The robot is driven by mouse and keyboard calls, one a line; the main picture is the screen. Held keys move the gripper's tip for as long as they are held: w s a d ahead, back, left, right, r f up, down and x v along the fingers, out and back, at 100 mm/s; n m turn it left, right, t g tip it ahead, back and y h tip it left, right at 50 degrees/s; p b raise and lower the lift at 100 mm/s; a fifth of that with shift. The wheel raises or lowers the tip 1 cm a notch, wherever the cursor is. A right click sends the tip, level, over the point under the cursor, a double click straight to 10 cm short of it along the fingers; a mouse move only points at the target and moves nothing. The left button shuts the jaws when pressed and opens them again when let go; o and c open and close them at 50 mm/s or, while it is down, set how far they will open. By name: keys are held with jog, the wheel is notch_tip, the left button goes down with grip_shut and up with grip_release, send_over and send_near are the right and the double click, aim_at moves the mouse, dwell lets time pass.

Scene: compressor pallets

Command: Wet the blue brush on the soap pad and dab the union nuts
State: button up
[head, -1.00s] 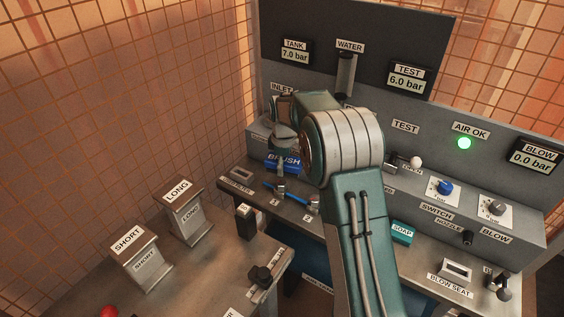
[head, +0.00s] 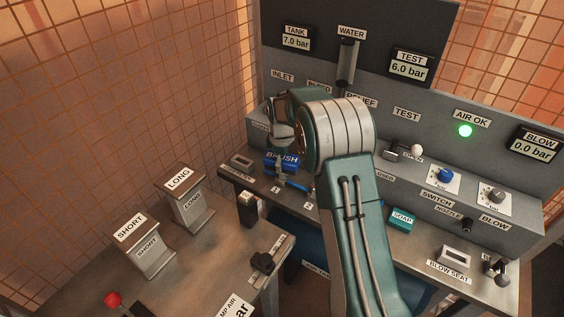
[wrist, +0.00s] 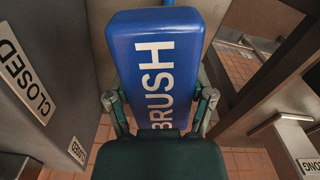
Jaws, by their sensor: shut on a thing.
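My gripper (wrist: 160,108) is shut on the blue brush (wrist: 158,50), a block lettered BRUSH that fills the middle of the wrist view. In the head view the brush (head: 281,160) hangs under my wrist above the left part of the bench. The teal soap pad (head: 402,219) lies on the bench to the right of my arm, apart from the brush. A blue hose with a metal fitting (head: 297,187) lies below and right of the brush, by the small labels. My arm hides part of the bench behind it. The union nuts are too small to tell clearly.
The grey panel (head: 390,125) with gauges and knobs stands behind the bench. The blow seat (head: 456,255) is at the right. LONG (head: 183,200) and SHORT (head: 141,246) stands and a red knob (head: 113,299) are on the left table.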

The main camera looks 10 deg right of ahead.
jog(key=shift+a+f, duration=0.1)
jog(key=shift+f, duration=0.05)
jog(key=shift+f, duration=0.3)
dwell(0.3)
jog(key=shift+r, duration=3)
